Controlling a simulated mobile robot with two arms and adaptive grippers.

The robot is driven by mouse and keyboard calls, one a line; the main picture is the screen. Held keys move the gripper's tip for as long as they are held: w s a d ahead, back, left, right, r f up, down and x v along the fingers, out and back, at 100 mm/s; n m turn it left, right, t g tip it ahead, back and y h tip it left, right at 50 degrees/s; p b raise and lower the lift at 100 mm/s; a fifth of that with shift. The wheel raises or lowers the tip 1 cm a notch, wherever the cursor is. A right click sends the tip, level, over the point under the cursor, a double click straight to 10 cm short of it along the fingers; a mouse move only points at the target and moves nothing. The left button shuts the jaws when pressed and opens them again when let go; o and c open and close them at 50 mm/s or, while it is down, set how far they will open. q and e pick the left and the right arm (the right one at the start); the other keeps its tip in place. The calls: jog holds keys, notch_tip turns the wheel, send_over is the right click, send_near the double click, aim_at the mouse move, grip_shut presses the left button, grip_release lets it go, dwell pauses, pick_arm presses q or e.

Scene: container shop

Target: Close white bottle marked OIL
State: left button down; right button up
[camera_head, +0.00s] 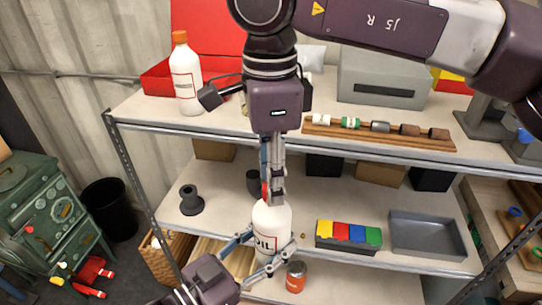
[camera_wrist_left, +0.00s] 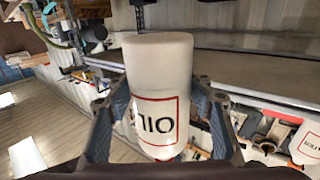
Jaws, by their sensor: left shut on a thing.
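The white bottle marked OIL (camera_head: 270,220) stands upright at the middle shelf, its black letters in a red frame. My left gripper (camera_head: 264,262) is shut around its lower body. In the left wrist view the bottle (camera_wrist_left: 158,90) appears upside down between the fingers of that gripper (camera_wrist_left: 160,118). My right gripper (camera_head: 272,198) points straight down over the bottle's neck. A small red part, probably a cap (camera_head: 265,190), shows beside its fingertips. The fingers hide the neck, so I cannot tell whether they grip the cap or whether it sits on the bottle.
Another white bottle with an orange cap (camera_head: 187,75) stands on the upper shelf by a red box (camera_head: 158,80). A wooden rack of spools (camera_head: 380,134) lies near that shelf's edge. Right of the OIL bottle are a bin of coloured blocks (camera_head: 348,236) and a grey tray (camera_head: 425,235).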

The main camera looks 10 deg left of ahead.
jog(key=shift+f, duration=0.55)
grip_shut()
jog(key=shift+o, duration=0.8)
grip_release()
